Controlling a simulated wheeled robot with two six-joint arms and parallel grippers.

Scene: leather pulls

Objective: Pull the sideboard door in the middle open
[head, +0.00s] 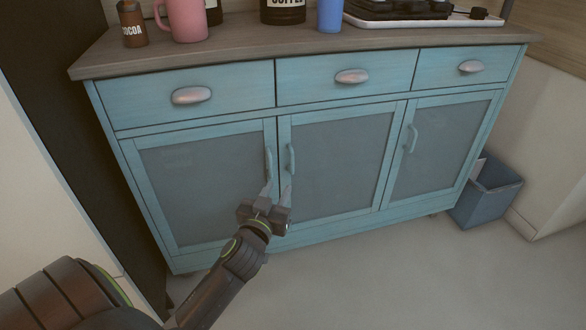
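The blue sideboard has three lower doors with grey panels. The middle door (342,165) is closed, with a vertical light-blue handle (291,158) at its left edge. My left gripper (278,188) comes up from the lower left and is open, its two fingers apart and pointing up at the doors. In the picture the fingertips lie just below the handles of the left and middle doors, and no handle shows between them. I cannot tell how far the fingers are from the door front. My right gripper is not in view.
The left door (200,185) and its handle (269,162) sit close beside the middle handle. The right door (440,145) is closed. Three drawers are above, and mugs and jars stand on the top (250,40). A blue bin (487,195) stands at the right; the floor in front is clear.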

